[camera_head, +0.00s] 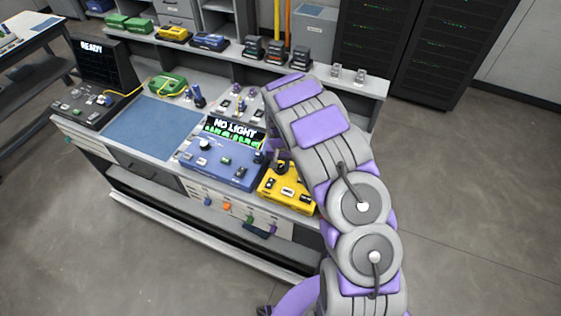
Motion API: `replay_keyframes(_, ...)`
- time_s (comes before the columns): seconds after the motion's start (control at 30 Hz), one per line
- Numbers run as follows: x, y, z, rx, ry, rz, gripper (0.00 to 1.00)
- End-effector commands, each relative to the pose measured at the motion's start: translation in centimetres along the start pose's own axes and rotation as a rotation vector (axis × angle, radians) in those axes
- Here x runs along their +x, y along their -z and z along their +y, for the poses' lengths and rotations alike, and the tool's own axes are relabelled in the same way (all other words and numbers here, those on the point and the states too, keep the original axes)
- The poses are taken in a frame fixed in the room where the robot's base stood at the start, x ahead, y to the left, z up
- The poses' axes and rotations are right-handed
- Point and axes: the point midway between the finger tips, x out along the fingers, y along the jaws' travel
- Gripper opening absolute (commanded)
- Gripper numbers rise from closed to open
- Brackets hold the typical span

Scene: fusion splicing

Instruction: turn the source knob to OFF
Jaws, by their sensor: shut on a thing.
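The yellow box (268,197), which looks like the source, sits at the right end of the bench with small switches on its top. My arm reaches over the bench from the right, and my gripper (272,157) is down at the back of the yellow box. It is shut on a dark knob (281,168) there, which appears to be the source knob. The arm and fingers hide much of the knob, so its pointer and labels cannot be read. The blue meter (222,169) beside it shows "NO LIGHT" on its screen (234,131).
A blue mat (150,128) lies left of the meter. A black device (88,104) with a "READY" screen stands at the far left. A green box (167,85) sits behind the mat. A shelf (230,52) with several devices runs along the back. Floor at right is clear.

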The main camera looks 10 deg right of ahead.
Motion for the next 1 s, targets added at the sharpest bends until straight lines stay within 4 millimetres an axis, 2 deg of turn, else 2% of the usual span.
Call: replay_keyframes(1.0, -0.15, 0.04, -0.1, -0.951, 0.001, 0.002, 0.07)
